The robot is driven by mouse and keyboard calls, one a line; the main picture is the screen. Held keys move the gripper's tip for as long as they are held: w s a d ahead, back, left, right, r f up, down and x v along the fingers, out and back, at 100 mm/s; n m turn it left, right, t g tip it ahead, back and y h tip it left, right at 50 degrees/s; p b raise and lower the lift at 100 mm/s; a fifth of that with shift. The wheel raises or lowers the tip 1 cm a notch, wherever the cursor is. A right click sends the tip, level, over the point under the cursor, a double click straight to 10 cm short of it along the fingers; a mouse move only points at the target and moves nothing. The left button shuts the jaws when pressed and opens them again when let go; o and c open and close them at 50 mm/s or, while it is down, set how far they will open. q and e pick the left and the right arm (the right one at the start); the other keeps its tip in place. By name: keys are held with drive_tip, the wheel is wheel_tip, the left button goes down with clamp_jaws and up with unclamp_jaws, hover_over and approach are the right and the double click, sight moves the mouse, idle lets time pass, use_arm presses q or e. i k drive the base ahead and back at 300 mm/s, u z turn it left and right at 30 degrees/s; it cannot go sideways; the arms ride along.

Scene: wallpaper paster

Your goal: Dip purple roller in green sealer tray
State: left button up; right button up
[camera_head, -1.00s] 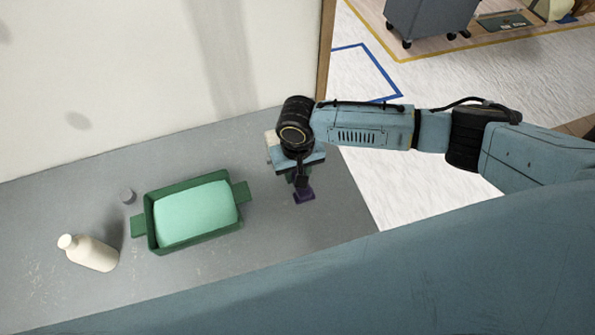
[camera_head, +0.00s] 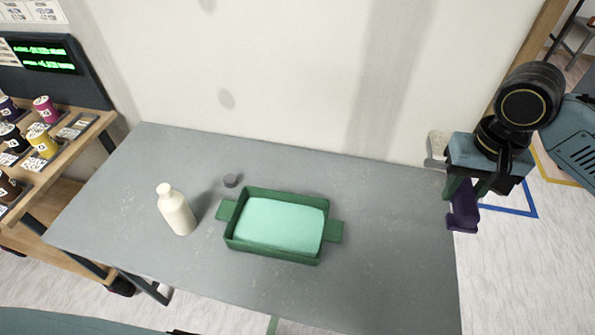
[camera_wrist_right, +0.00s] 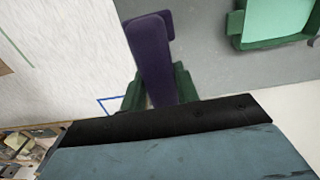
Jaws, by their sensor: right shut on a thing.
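The green sealer tray (camera_head: 235,247) sits on the grey table, with pale green sealer (camera_head: 283,225) inside it and a handle tab at each end. My right gripper (camera_head: 466,189) is at the table's right end, shut on the purple roller (camera_head: 463,212). The roller is apart from the tray, well to its right. In the right wrist view the roller (camera_wrist_right: 152,58) stands out from between the green fingers (camera_wrist_right: 158,92), and the tray (camera_wrist_right: 268,38) shows at the top right. My left gripper is out of view.
The tabletop between tray and roller is clear. A wall (camera_head: 290,70) runs behind. A wooden rack (camera_head: 65,150) with coloured spools stands at the far left.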

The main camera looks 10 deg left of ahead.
sight(265, 224)
drive_tip(key=u, duration=0.7)
drive_tip(key=i, duration=0.3)
drive_tip(key=z, duration=0.15)
